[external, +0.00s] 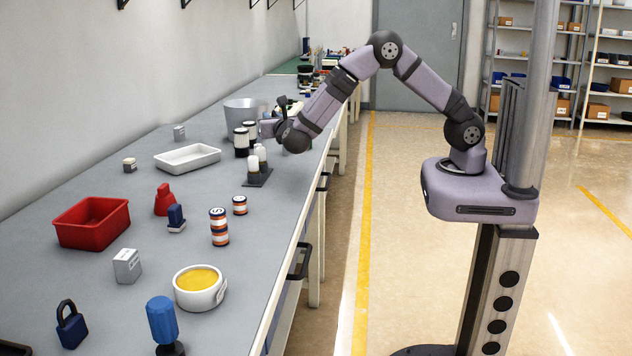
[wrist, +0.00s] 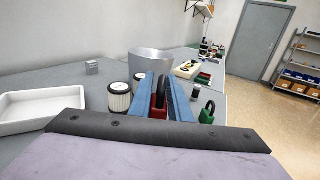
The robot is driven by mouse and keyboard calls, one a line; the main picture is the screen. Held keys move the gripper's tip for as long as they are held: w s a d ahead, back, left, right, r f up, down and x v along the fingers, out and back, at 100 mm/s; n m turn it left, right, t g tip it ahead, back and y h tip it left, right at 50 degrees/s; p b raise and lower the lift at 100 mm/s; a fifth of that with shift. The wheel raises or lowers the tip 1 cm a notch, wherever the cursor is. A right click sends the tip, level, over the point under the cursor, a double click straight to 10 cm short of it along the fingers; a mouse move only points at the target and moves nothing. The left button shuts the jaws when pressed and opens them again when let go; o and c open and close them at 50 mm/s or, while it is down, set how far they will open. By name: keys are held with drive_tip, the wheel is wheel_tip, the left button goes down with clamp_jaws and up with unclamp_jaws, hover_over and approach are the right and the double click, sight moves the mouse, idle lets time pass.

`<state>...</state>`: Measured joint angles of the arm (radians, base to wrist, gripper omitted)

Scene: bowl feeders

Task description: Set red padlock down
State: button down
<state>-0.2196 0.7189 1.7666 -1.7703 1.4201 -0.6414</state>
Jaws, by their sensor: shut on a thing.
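My gripper (wrist: 161,85) is shut on the red padlock (wrist: 158,108). The padlock's red body and dark shackle show between the two blue fingers in the wrist view. In the external view my gripper (external: 268,129) is over the far part of the bench, beside the grey bucket and the black-and-white canisters. I cannot make out the red padlock there. Whether it touches the bench is hidden.
A grey bucket (wrist: 150,63) stands just beyond my gripper, with white canisters (wrist: 119,97) to the left. A green padlock (wrist: 208,114) stands to the right. A white tray (external: 187,157), red bin (external: 92,224) and yellow-filled bowl (external: 200,292) are on the bench (external: 130,195).

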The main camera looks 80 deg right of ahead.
drive_tip(key=w+a+n+t+y+b, duration=0.5)
drive_tip(key=w+a+n+t+y, duration=0.25)
drive_tip(key=w+a, duration=0.65)
drive_tip(key=w+a+r+n+t+y+b, duration=0.15)
drive_tip(key=w+a+n+y+b, duration=0.35)
drive_tip(key=a+y, duration=0.65)
drive_tip(key=shift+w+a+f+t+h+p, duration=0.2)
drive_tip(key=shift+a+f+h, duration=0.25)
drive_tip(key=shift+f, duration=1.25)
drive_tip(key=shift+w+a+f+t+h+p, duration=0.1)
drive_tip(key=shift+w+a+f+h+p, duration=0.35)
drive_tip(key=shift+f, duration=1.3)
drive_tip(key=shift+a+f+t+h+p, duration=0.1)
drive_tip(key=shift+a+f+h, duration=0.35)
drive_tip(key=shift+f, duration=1.25)
drive_tip(key=shift+d+f+b, duration=0.2)
drive_tip(key=shift+b, duration=0.1)
drive_tip(key=c, duration=1.6)
unclamp_jaws()
drive_tip(key=shift+c, duration=0.2)
drive_tip(key=shift+r, duration=0.15)
